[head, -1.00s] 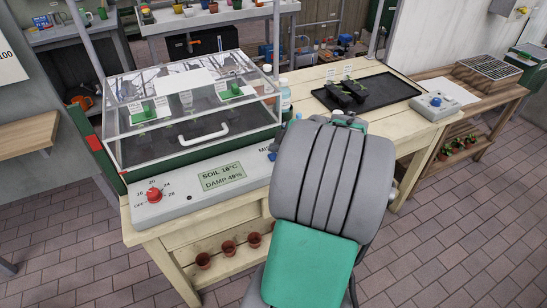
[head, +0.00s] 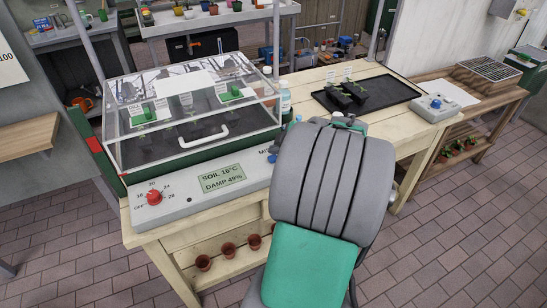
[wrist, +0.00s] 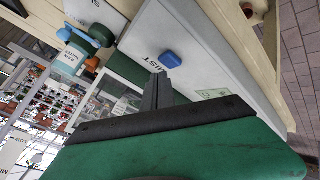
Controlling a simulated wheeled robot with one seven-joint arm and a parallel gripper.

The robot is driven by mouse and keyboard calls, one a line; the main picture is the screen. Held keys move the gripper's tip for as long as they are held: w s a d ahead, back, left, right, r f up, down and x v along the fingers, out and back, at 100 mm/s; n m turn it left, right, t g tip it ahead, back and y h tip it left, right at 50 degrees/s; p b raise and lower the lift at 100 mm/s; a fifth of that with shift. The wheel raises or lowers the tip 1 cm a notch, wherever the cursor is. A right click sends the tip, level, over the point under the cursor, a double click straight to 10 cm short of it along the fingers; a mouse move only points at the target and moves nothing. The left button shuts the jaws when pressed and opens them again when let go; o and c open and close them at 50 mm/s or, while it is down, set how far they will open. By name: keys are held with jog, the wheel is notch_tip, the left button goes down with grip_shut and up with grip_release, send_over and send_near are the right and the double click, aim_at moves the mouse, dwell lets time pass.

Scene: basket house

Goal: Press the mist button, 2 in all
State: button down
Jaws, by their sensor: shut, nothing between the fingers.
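The blue mist button (wrist: 170,59) sits on the pale control panel beside the printed word MIST in the wrist view. In the head view a bit of the blue button (head: 272,157) shows at the edge of my arm, at the right end of the grey panel (head: 225,196). My gripper (wrist: 159,78) is shut and empty, its fingertips close beside the button in the wrist picture. I cannot tell whether they touch it. In the head view my arm hides the gripper.
A clear-lidded propagator (head: 190,115) stands behind the panel. A red dial (head: 154,197) is at the panel's left end. A bottle (head: 285,97) stands right of the propagator. A black tray (head: 385,95) and a grey box with a blue knob (head: 435,107) lie farther right on the bench.

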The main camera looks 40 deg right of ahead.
dwell(0.8)
jog(key=shift+f+b, duration=0.45)
jog(key=shift+b, duration=0.25)
jog(key=shift+f+b, duration=0.45)
jog(key=shift+b, duration=0.1)
dwell(0.6)
jog(key=shift+r+p, duration=0.3)
jog(key=shift+r, duration=0.6)
jog(key=shift+r, duration=0.1)
jog(key=shift+r+p, duration=1.15)
jog(key=shift+r, duration=1.25)
